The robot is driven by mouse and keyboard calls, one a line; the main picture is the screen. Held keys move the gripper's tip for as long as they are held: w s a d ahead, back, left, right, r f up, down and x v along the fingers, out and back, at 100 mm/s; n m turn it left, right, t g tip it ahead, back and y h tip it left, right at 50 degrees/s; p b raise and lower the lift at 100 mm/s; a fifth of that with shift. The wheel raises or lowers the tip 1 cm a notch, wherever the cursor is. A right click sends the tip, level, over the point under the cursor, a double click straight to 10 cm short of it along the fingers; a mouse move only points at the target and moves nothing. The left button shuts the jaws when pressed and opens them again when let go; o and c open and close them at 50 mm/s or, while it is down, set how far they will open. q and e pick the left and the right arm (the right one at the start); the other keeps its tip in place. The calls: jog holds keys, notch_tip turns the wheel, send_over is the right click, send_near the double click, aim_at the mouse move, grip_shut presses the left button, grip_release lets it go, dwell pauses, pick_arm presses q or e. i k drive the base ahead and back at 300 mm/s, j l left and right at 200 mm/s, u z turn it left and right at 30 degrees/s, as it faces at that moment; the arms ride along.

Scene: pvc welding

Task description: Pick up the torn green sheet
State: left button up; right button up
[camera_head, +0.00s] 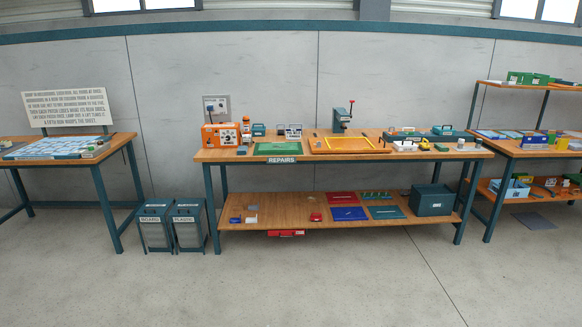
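A flat green sheet (278,149) lies on the left part of the middle workbench top, behind the REPAIRS label. Another flat green sheet (386,212) lies on the bench's lower shelf, beside a blue sheet (348,213) and a red sheet (342,198). A tear is too small to make out on either green sheet. Neither of my grippers is in view.
The middle workbench (225,156) also holds an orange machine (220,135), a yellow-edged board (348,144) and a lever press (341,118). Two bins (188,225) stand left of it. Side tables flank it. The floor (300,285) in front is clear.

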aim_at(264, 148)
jog(key=i, duration=2.5)
